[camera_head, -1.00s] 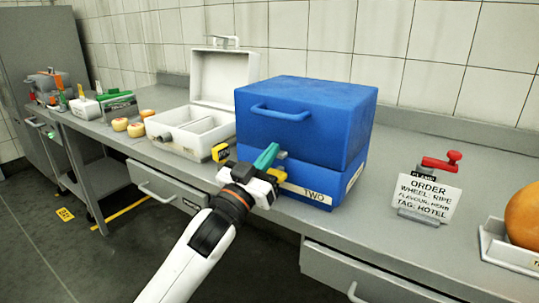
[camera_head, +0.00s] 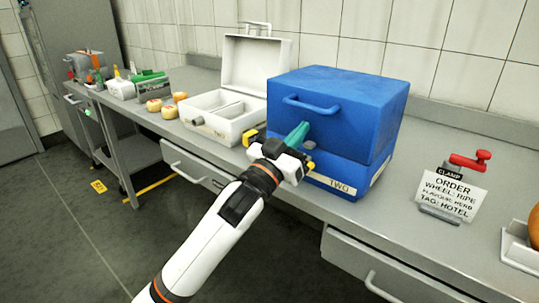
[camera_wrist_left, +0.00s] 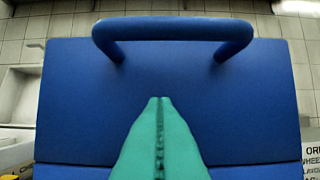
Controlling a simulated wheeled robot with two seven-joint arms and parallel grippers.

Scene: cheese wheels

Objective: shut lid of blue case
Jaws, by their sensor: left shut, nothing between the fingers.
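The blue case (camera_head: 340,177) stands on the counter with a label reading TWO on its front. Its lid (camera_head: 352,110) sits down over the base, with a handle (camera_head: 312,103) on its front face. My left gripper (camera_head: 305,128) has green fingers, shut and empty, in front of the case just below the handle. In the left wrist view the closed fingertips (camera_wrist_left: 160,100) point at the lid's front face, under the handle (camera_wrist_left: 172,30). I cannot tell whether they touch it. The seam's latch area is partly hidden by the gripper. My right gripper is not in view.
An open white case (camera_head: 222,130) stands left of the blue case. Small round cheeses (camera_head: 169,111) lie beyond it. An order sign (camera_head: 447,195) and a red-handled clamp (camera_head: 468,161) stand to the right. The counter between the blue case and sign is clear.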

